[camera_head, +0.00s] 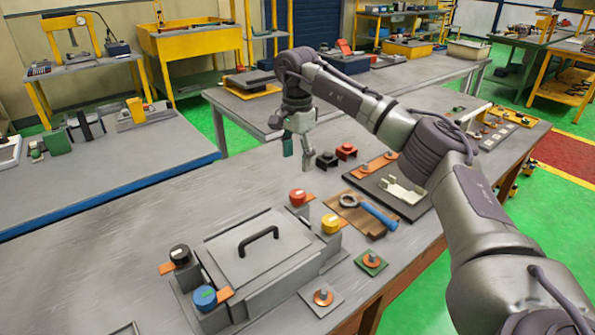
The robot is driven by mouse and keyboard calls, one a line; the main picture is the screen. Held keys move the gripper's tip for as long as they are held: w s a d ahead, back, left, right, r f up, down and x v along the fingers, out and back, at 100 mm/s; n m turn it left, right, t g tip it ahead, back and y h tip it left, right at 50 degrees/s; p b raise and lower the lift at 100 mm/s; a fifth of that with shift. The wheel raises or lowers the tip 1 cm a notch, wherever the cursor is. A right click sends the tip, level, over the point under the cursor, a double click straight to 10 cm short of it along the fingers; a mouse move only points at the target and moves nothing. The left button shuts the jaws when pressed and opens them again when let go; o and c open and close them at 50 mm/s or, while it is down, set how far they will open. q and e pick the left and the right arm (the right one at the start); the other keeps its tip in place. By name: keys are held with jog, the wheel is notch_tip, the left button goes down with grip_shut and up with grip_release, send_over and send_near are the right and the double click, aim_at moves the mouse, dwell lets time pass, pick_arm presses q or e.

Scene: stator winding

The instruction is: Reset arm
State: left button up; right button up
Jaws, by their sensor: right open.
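My right arm comes in from the lower right and reaches over the workbench (130,240). Its right gripper (297,160) points down above the bench, behind the grey box with the black handle. The fingers are open and empty, with nothing between them. A black block (327,160) and a red block (346,151) sit just to the right of the fingers. My left gripper is not in view.
The grey box (265,255) has red, yellow, black and blue round caps at its corners. A dark tray (385,192) holds a white part.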

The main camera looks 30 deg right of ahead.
jog(key=shift+r, duration=0.45)
